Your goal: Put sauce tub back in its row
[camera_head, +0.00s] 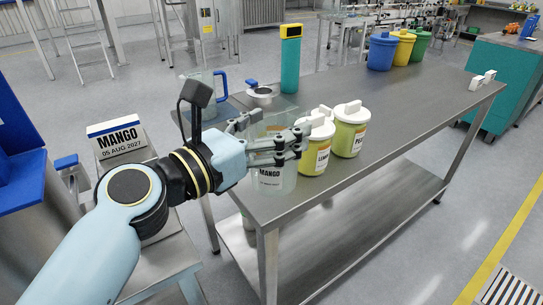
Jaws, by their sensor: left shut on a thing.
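My left gripper (300,143) is shut on a translucent tub (272,182) with a white MANGO label, at the near left end of the steel table (410,115). The gripper fingers hide the upper part of this tub. I cannot tell whether its base touches the table. Two yellow-green tubs with white lids stand to its right in a line: the LEMON tub (317,158) just beside the fingertips, and another tub (348,140) beyond it, its label partly readable. My right gripper is not in view.
Blue (381,52), yellow (403,48) and green (419,46) bins stand at the far end. A MANGO date sign (118,140) is left.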

